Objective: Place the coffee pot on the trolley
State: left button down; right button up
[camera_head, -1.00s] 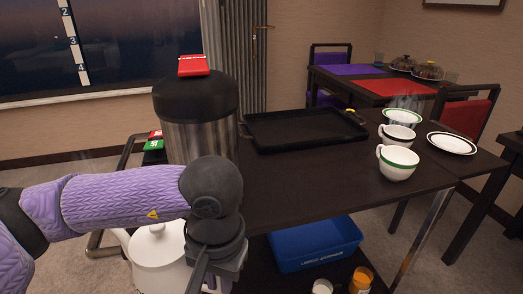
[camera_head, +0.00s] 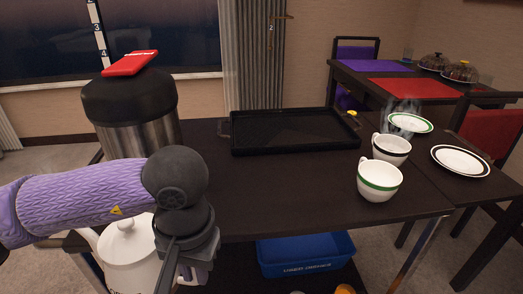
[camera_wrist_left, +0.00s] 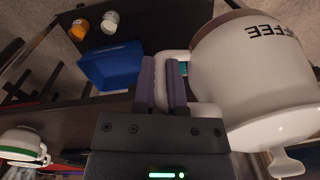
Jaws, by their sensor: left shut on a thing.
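The coffee pot (camera_head: 128,250) is white with a lid and knob, at the lower left of the head view, partly hidden by my left arm. In the left wrist view the pot (camera_wrist_left: 250,80) shows "COFFEE" lettering, and my left gripper (camera_wrist_left: 164,72) is shut on its handle. In the head view my left gripper (camera_head: 195,272) is beside the pot at the trolley's near left edge. The pot appears upright, below the level of the top. The trolley (camera_head: 270,190) has a dark top and a lower shelf. My right gripper is not in view.
A large black and steel urn (camera_head: 130,110) stands at the trolley's left. A black tray (camera_head: 295,132) lies at the back. White cups (camera_head: 379,180) and saucers (camera_head: 460,160) are at the right. A blue bin (camera_head: 305,254) is below. The top's middle front is clear.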

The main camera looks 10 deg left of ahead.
aim_at(279, 195)
jog(key=i+l+u, duration=0.1)
jog(key=l+u, duration=0.25)
jog(key=l, duration=0.4)
jog(key=l+u, duration=0.35)
jog(key=l, duration=0.4)
jog(key=i, duration=0.05)
